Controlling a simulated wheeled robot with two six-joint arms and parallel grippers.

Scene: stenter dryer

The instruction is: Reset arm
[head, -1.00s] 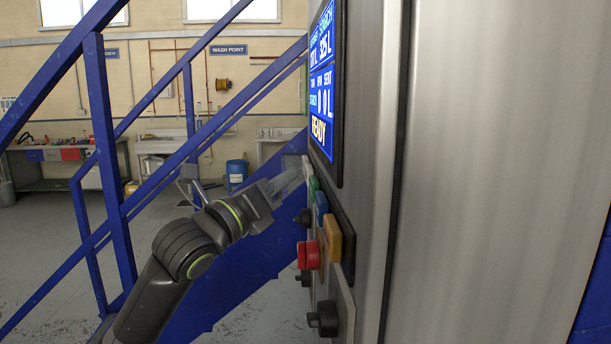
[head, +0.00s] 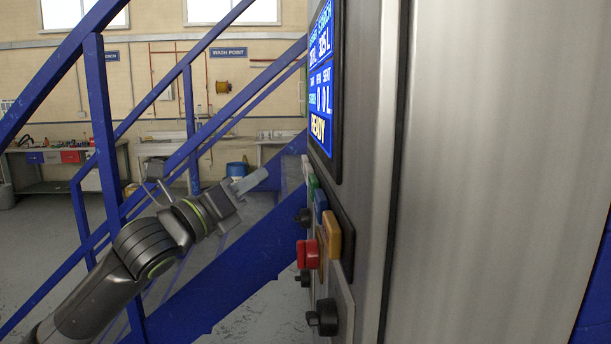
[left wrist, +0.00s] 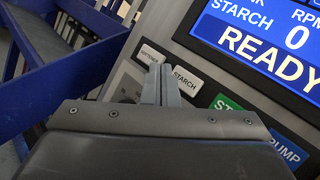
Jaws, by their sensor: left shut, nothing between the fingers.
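My left gripper (head: 250,182) is shut and empty in the head view, held in the air to the left of the machine's control panel. Its closed fingers also show in the left wrist view (left wrist: 161,84), in front of the panel, overlapping the view of the white STARCH button (left wrist: 188,79). A clear gap shows between the fingers and the panel in the head view. My right gripper is not in view.
The panel carries a red button (head: 307,254), an orange-yellow button (head: 332,235), a blue button (head: 320,205) and black knobs (head: 324,318). Above them a screen (head: 322,85) reads READY. Blue stair rails (head: 105,150) stand behind my left arm. A blue drum (head: 237,169) is farther back.

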